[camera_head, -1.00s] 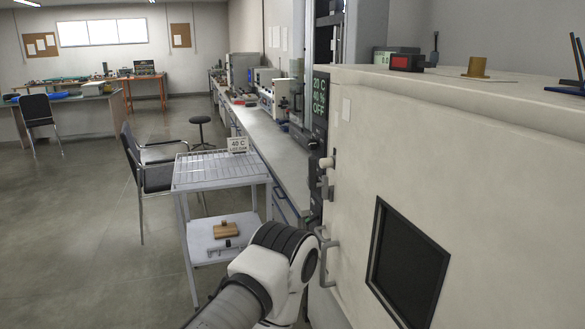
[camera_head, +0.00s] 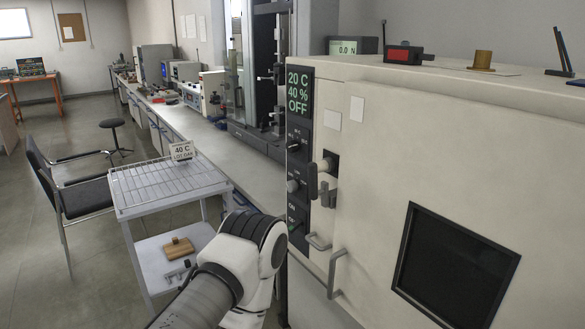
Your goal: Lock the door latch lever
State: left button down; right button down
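A cream chamber stands at the right; its door (camera_head: 375,200) has a dark square window (camera_head: 455,265) and appears shut, lying flush with the front. The latch (camera_head: 325,180) sits at the door's left edge beside the control panel, with a dark grey upright lever and a pale round knob. Whether the lever is engaged I cannot tell. A grey bar handle (camera_head: 337,274) is lower on the door. One of my arms reaches in from the bottom middle, left of the latch and apart from it. Neither of my grippers shows.
The black control panel (camera_head: 299,160) reads 20 C, 40 %, OFF. Floor is clear at far left.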

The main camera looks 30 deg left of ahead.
aim_at(313, 192)
jog(key=i+j, duration=0.1)
jog(key=j, duration=0.25)
jog(key=i+j+z, duration=0.15)
jog(key=j, duration=0.15)
jog(key=i+j, duration=0.1)
jog(key=j, duration=0.25)
jog(key=i+j+z, duration=0.15)
jog(key=j, duration=0.2)
jog(key=k, duration=0.05)
